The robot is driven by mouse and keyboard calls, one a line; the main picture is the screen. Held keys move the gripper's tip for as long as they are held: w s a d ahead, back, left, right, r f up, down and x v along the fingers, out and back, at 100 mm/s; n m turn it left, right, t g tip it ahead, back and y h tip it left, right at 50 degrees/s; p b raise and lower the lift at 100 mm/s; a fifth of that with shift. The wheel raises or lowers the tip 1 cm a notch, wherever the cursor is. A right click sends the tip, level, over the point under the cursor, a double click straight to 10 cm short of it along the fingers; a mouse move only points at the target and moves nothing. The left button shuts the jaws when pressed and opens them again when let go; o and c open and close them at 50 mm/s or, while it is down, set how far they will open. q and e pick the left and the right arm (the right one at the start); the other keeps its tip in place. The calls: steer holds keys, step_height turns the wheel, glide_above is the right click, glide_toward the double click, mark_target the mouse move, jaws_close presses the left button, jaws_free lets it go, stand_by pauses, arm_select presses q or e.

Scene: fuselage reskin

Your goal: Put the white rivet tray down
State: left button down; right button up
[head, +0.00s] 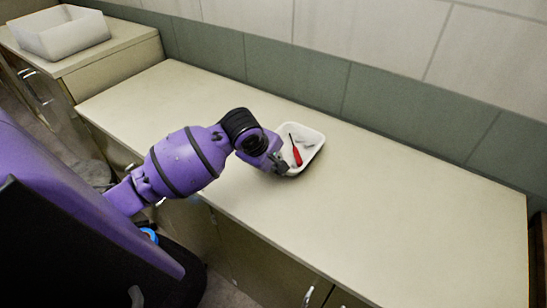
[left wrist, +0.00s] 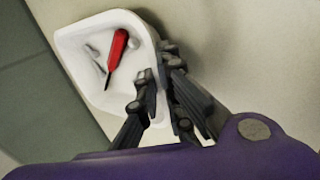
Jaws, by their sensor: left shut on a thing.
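I cannot tell whether the tray touches the counter. My right gripper is not in view.
The long beige counter (head: 420,210) is clear to the right of the tray and in front of it. A tiled wall (head: 400,100) runs along its back. A white open bin (head: 62,34) stands on a separate cabinet at the far left.

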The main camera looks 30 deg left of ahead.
arm_select(q)
steer(key=shift+f, duration=0.1)
steer(key=shift+s+d, duration=0.2)
steer(key=shift+d, duration=0.1)
steer(key=c, duration=2.4)
jaws_free()
steer(key=shift+f, duration=0.1)
steer(key=o, duration=0.5)
